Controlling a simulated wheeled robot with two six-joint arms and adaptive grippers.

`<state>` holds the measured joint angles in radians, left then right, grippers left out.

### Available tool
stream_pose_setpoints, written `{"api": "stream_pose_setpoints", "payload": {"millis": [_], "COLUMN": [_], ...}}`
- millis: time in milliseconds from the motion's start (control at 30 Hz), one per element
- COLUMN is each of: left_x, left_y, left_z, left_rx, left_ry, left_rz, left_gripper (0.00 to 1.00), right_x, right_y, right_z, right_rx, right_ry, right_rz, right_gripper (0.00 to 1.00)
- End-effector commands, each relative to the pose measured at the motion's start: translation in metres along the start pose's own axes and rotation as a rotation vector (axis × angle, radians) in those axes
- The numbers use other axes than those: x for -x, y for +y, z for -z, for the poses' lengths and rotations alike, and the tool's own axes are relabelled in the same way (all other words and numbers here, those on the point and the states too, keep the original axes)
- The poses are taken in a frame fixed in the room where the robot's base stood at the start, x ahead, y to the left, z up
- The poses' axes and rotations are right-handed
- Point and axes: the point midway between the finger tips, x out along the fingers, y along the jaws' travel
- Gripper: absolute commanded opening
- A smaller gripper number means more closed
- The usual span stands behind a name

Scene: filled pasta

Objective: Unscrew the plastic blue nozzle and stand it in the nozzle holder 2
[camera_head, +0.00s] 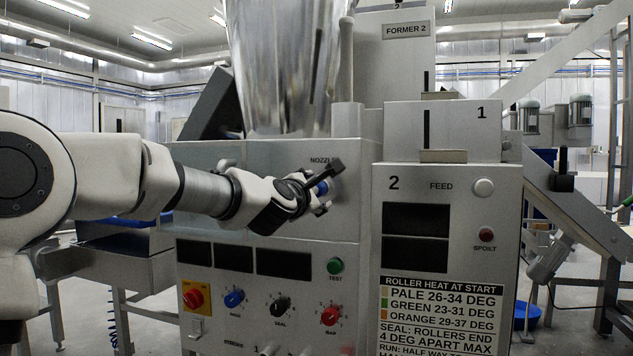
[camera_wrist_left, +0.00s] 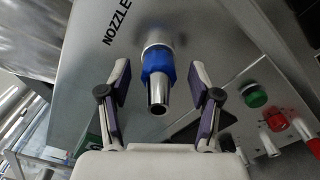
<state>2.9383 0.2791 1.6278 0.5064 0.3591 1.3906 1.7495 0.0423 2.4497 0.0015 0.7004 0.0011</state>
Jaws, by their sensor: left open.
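The blue nozzle (camera_wrist_left: 158,65) sticks out of the machine's front panel below the NOZZLE label in the left wrist view. It has a blue plastic collar and a bare metal tube end. In the head view a little of the blue collar (camera_head: 321,187) shows between my fingers. My left gripper (camera_wrist_left: 160,80) is open, with one finger on each side of the nozzle and a visible gap on both sides. It also shows at the panel in the head view (camera_head: 320,188). I cannot make out nozzle holder 2. My right gripper is not in view.
Below the nozzle are a green TEST button (camera_head: 335,265), a red knob (camera_head: 330,316), a black knob (camera_head: 280,306) and a blue knob (camera_head: 234,299). A feed cabinet marked 2 (camera_head: 455,260) stands to the right. A shiny hopper (camera_head: 283,65) rises above.

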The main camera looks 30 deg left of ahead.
Motion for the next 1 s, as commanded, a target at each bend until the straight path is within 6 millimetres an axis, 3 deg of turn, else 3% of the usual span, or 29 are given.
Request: {"api": "stream_pose_setpoints", "payload": {"millis": [33,100,300,433,600,767,867,1000], "left_x": [0.0,0.0,0.0,0.0,0.0,0.0,0.0,0.0], "left_y": [0.008,0.011,0.007,0.003,0.008,0.004,0.006,0.001], "left_z": [-0.005,-0.007,-0.004,-0.002,-0.005,-0.002,-0.004,0.0], "left_rx": [-0.116,-0.324,-0.809,-0.915,-1.233,-1.409,-1.549,-1.63], "left_ry": [0.001,0.001,0.0,0.0,0.0,0.0,-0.001,0.0], "left_rz": [0.004,0.005,0.003,0.002,0.003,0.002,0.003,0.0], "left_gripper": [0.63,0.63,0.63,0.63,0.63,0.63,0.63,0.63], "right_x": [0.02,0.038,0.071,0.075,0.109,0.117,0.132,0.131], "right_y": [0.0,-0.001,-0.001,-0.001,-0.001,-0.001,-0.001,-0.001], "right_z": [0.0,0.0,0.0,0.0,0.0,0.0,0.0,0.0], "right_rx": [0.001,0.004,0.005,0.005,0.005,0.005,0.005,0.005], "right_ry": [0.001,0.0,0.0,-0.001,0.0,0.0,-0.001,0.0], "right_rz": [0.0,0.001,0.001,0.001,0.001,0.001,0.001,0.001], "right_gripper": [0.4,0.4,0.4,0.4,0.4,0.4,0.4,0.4]}}
